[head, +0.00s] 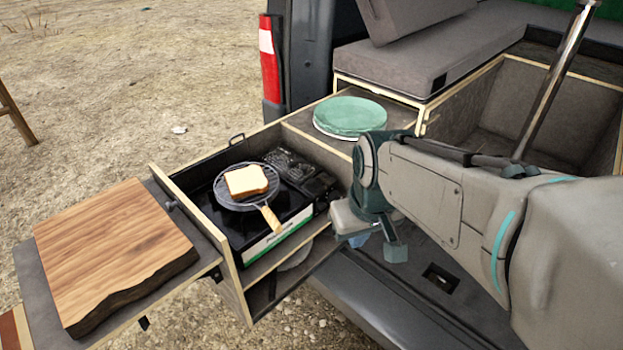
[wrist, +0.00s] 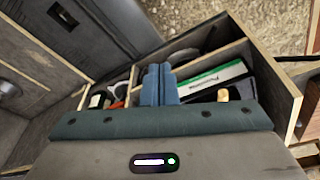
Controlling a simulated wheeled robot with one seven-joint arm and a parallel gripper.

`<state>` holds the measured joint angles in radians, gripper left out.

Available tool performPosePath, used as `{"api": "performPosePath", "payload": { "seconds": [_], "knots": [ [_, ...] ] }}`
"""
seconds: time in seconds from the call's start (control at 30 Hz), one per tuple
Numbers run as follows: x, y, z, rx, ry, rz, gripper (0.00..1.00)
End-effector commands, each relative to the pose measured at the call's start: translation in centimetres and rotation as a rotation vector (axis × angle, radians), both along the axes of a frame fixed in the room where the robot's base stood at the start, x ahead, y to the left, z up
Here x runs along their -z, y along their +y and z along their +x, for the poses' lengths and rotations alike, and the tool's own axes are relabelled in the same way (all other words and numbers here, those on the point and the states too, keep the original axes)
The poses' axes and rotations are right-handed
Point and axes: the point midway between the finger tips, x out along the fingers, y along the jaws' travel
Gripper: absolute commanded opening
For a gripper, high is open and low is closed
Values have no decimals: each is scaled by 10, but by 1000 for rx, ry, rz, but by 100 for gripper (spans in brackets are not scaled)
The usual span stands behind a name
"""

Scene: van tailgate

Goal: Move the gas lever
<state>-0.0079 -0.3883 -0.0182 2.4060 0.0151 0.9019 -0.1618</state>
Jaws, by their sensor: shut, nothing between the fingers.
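The camping stove (head: 270,243) sits in the pulled-out drawer, with a white and green front panel. That panel also shows in the wrist view (wrist: 212,78), right of my fingers. I cannot make out the gas lever for certain in either view; the stove's right end is dark and partly behind my arm in the head view. My gripper (head: 358,241) is in front of the drawer, near the stove's right end, partly hidden by my wrist. In the wrist view its two blue fingers (wrist: 160,84) are together and empty. I cannot tell whether they touch anything.
A round grill pan (head: 230,197) with toast (head: 246,181) lies on the stove, its wooden handle (head: 271,219) pointing forward. A cutting board (head: 110,245) lies at left. Green plates (head: 349,115) stand behind my wrist. The drawer's wooden walls (head: 200,240) surround the stove.

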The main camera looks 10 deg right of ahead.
Motion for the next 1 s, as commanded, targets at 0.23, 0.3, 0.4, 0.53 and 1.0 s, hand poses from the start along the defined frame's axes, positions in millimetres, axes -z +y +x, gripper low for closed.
{"api": "performPosePath", "payload": {
  "seconds": [0.23, 0.3, 0.4, 0.53, 1.0],
  "knots": [
    [-3, 2, 85, -374, 61, -34, 0],
    [1, 2, 110, -484, 72, -41, 0],
    [11, 1, 144, -643, 87, -52, 0],
    [28, 1, 185, -839, 100, -61, 0],
    [65, 0, 242, -1154, 107, -75, 0]
  ]
}}
